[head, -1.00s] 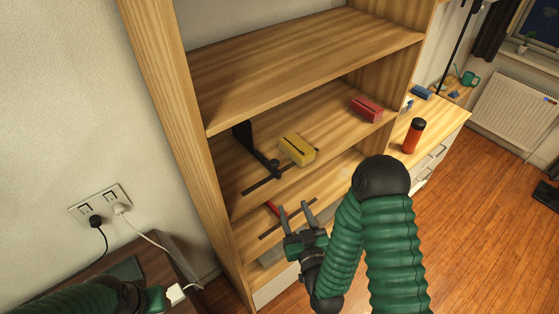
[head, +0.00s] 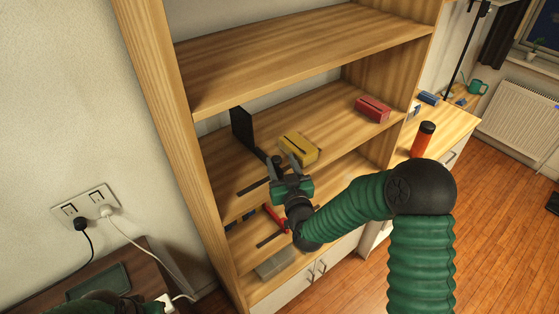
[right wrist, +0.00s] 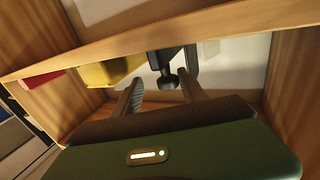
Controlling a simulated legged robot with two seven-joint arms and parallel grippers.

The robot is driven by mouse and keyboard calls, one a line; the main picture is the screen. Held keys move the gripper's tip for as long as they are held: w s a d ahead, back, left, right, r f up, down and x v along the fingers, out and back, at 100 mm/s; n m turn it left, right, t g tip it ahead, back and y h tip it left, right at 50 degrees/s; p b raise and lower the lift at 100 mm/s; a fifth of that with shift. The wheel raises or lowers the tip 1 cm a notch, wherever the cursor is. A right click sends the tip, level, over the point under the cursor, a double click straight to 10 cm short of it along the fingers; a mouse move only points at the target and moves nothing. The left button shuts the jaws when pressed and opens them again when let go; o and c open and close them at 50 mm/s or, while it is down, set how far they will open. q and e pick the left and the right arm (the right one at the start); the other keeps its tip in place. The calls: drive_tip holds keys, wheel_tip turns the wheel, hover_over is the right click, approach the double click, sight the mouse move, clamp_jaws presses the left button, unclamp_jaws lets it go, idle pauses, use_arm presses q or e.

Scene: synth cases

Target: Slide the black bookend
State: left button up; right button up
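The black bookend (head: 242,131) stands upright on the middle shelf, left of the yellow box (head: 299,149). A low dark part of it reaches toward the shelf front. In the right wrist view, the bookend (right wrist: 167,60) shows a dark knob close to the gap between my fingers. My right gripper (head: 286,160) is at the front of that shelf, open, its fingers pointing in and apart with nothing between them. In the head view it hides part of the bookend's front end. My left gripper (head: 151,307) shows only partly at the bottom edge; its fingers cannot be made out.
A red box (head: 373,108) lies farther right on the same shelf. The shelf above (head: 300,55) overhangs the bookend. A red-handled item (head: 277,220) and a grey block (head: 275,264) are below. An orange bottle (head: 423,139) stands on the right-hand cabinet.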

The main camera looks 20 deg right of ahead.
drive_tip(key=shift+w+a+r, duration=0.15)
drive_tip(key=shift+w, duration=0.25)
drive_tip(key=a, duration=0.2)
drive_tip(key=shift+w+a+r, duration=0.2)
drive_tip(key=shift+a, duration=0.4)
drive_tip(key=shift+c, duration=1.1)
drive_tip(key=shift+d+f, duration=0.1)
drive_tip(key=shift+d, duration=0.55)
drive_tip(key=c, duration=0.5)
drive_tip(key=shift+w+d+f, duration=0.15)
drive_tip(key=shift+d+f, duration=0.05)
drive_tip(key=shift+d, duration=0.2)
clamp_jaws()
drive_tip(key=shift+s+a+r, duration=0.1)
drive_tip(key=shift+s+a, duration=0.1)
drive_tip(key=shift+a, duration=0.45)
use_arm(q)
drive_tip(key=shift+s+a+f, duration=0.1)
drive_tip(key=shift+s+a, duration=0.1)
drive_tip(key=shift+a, duration=1)
drive_tip(key=shift+d, duration=0.2)
use_arm(e)
drive_tip(key=shift+d, duration=0.25)
